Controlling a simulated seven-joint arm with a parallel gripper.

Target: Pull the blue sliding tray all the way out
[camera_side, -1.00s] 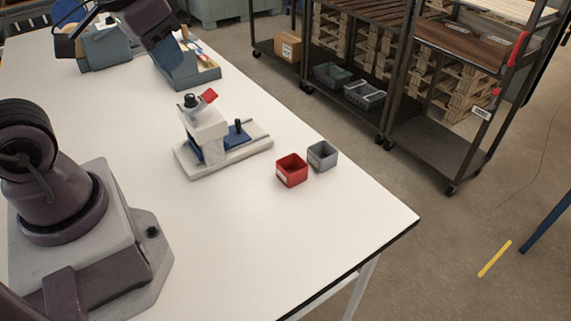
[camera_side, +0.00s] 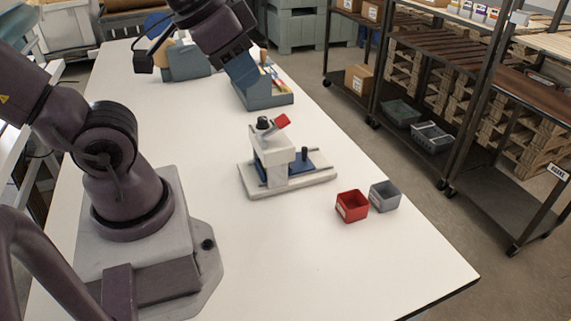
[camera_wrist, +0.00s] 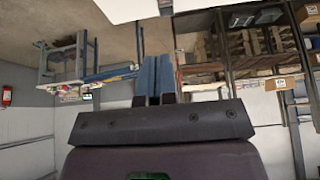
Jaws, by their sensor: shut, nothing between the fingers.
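The blue sliding tray (camera_side: 310,160) sits low in a small white fixture (camera_side: 275,168) on the table, in the middle of the side view. A dark upright knob (camera_side: 304,154) stands on the tray. The fixture's column hides part of the tray. The fixture has a black knob (camera_side: 264,124) and a red piece (camera_side: 282,122) on top. My gripper (camera_side: 246,78) is up and behind the fixture in the picture, apart from it. In the wrist view its blue fingers (camera_wrist: 153,66) are together with nothing between them. The tray is not recognisable there.
A red bin (camera_side: 352,206) and a grey bin (camera_side: 385,196) stand just right of the fixture. A blue-grey container (camera_side: 266,97) with items lies behind it, near my gripper. The white table (camera_side: 240,260) is clear in front.

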